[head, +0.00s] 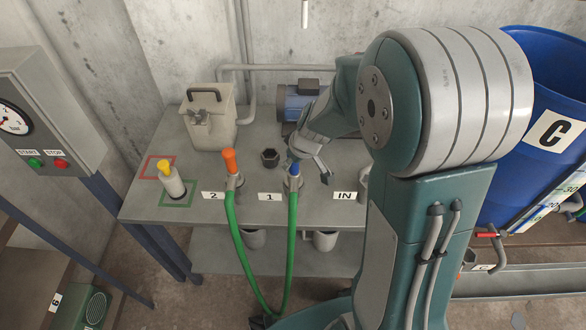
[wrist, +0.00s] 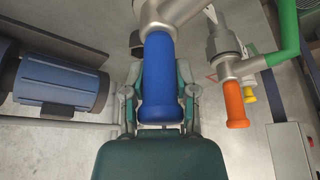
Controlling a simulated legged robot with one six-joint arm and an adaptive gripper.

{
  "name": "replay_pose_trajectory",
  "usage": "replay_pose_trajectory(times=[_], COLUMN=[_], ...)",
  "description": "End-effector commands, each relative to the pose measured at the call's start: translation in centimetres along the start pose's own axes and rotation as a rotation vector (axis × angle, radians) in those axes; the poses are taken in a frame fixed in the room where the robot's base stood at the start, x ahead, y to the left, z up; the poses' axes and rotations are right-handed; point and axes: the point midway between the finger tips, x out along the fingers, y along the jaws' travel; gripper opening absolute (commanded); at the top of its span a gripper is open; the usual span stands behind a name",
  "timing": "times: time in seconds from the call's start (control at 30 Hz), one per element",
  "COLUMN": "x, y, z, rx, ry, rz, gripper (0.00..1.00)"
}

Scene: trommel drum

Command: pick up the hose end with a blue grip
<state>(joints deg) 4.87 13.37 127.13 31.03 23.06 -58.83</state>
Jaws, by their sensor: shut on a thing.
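The hose end with a blue grip (head: 294,170) stands in the holder at label 1 on the grey bench, its green hose hanging down over the front edge. In the wrist view its blue grip (wrist: 163,80) fills the middle, with the metal fitting at the top. My gripper (head: 300,162) is at the blue grip, coming from behind and to the right. In the wrist view my gripper (wrist: 160,95) has its fingers on both sides of the blue grip, shut on it. Part of the grip is hidden by my gripper in the head view.
A hose end with an orange grip (head: 230,160) stands close by on the left, at label 2; it also shows in the wrist view (wrist: 236,105). A blue motor (head: 297,101) and a grey canister (head: 208,119) stand behind. A white bottle with a yellow top (head: 171,180) is further left.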

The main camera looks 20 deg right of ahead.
Motion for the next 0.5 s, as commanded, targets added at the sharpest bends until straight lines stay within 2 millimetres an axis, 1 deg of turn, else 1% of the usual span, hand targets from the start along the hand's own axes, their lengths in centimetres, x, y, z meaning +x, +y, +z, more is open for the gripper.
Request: replay_pose_trajectory(times=[0.17,0.27,0.37,0.47,0.5], x=[-0.6,-1.7,-3.3,-5.2,-6.2], y=[0.0,0.0,0.1,0.5,0.7], z=[-0.3,-0.8,-1.3,-0.5,-0.3], rx=[-0.001,-0.003,-0.001,0.002,0.003], ry=[0.001,0.004,0.003,0.004,0.005], rz=[-0.002,0.000,0.002,0.004,0.004], gripper=[0.00,0.00,0.00,0.00,0.00])
